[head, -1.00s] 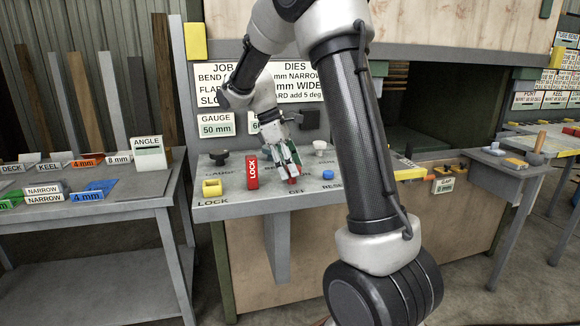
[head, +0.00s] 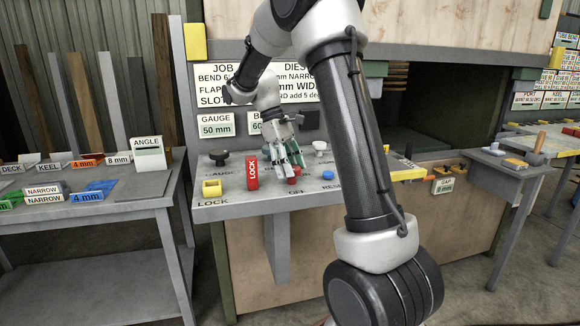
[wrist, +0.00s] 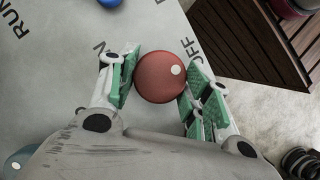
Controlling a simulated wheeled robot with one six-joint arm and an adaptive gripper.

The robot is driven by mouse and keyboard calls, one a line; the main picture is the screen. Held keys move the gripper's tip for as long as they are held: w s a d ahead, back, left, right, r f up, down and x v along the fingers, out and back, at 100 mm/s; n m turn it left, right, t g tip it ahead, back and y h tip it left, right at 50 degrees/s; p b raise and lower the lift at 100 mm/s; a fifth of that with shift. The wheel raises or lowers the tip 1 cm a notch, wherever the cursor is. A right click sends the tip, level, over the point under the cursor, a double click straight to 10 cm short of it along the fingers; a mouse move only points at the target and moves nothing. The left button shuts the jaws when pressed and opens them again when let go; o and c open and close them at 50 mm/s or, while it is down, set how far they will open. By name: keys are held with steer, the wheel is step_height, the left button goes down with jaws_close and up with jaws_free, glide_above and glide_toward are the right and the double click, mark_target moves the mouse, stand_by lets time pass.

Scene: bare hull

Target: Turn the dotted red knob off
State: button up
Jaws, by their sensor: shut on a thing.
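The red knob (wrist: 155,80) is round, with one white dot near its right edge, on the side toward the printed OFF label. My gripper (wrist: 159,82) is around it, with a green-padded finger on each side, shut on it. In the head view my gripper (head: 286,163) reaches down to the grey panel, and the red knob (head: 294,170) shows partly beside the fingers. The fingers hide the rest of it there. OFF is printed on the panel just in front of the knob.
On the panel (head: 235,207) stand a red LOCK tag (head: 252,174), a yellow block (head: 212,188), a black knob (head: 219,157), a blue button (head: 328,174) and a pale knob (head: 320,147). A sign board rises behind. The panel front is clear.

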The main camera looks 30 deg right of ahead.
steer(key=o, duration=1)
steer(key=v, duration=1.2)
steer(key=shift+s, duration=0.1)
